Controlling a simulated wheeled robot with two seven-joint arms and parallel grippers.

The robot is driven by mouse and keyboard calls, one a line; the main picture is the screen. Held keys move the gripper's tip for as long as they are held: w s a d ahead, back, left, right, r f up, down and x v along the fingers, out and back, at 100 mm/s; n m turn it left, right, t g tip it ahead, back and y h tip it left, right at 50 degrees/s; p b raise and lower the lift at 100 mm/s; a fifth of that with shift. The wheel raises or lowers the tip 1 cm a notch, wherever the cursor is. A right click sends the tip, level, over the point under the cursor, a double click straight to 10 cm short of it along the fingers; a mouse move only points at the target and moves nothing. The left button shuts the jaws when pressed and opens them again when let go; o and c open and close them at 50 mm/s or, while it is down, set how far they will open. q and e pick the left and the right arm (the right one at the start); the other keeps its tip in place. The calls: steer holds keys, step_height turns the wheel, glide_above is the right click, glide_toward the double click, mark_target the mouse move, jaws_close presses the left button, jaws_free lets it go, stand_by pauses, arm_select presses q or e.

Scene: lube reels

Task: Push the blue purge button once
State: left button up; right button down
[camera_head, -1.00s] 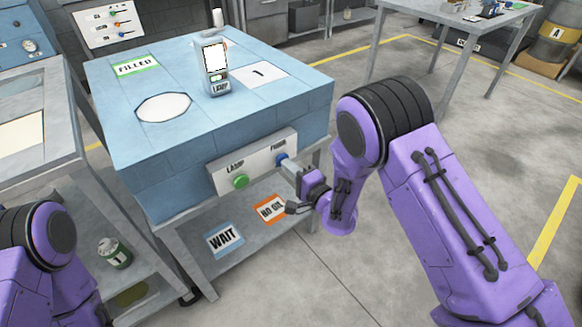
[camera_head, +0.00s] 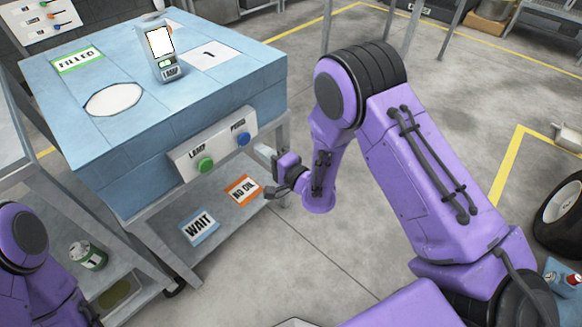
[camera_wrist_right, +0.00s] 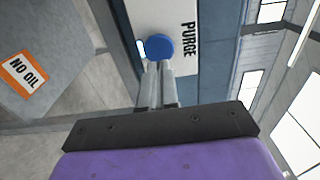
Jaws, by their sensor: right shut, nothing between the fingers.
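The blue purge button (camera_head: 243,138) sits on the white panel (camera_head: 212,146) on the front of the blue-topped bench, to the right of the green lamp button (camera_head: 206,164). In the right wrist view the blue button (camera_wrist_right: 160,46) shows just beyond the fingertips, beside the PURGE lettering. My right gripper (camera_head: 261,151) is shut and empty. In the head view its tips are a little to the right of the button, with a visible gap. In the right wrist view the fingertips (camera_wrist_right: 156,66) overlap the button's lower edge. My left gripper is out of view; only part of that arm shows.
A lamp device (camera_head: 162,52) with a bright screen stands on the bench top (camera_head: 120,75). The lower shelf holds WAIT (camera_head: 199,227) and NO OIL (camera_head: 243,190) labels. A green-and-white can (camera_head: 88,255) stands at left.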

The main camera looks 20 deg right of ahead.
steer(key=b+v, duration=0.1)
steer(key=v, duration=0.8)
steer(key=shift+f, duration=0.15)
steer(key=shift+a, duration=0.15)
steer(key=s+d+f+n+g+h+p, duration=0.5)
steer(key=s+d+f+n+g+h, duration=0.25)
steer(key=s+f, duration=0.25)
steer(key=s+d+f+g+h+p, duration=0.1)
steer(key=s+g+p, duration=0.1)
steer(key=s, duration=0.6)
steer(key=s+d+f+g+h+p, duration=0.1)
steer(key=s+d+g+p, duration=0.1)
steer(key=s, duration=0.6)
steer(key=shift+s+d+f+g+h+p, duration=0.3)
steer(key=shift+g+p, duration=0.35)
steer(key=shift+g, duration=0.3)
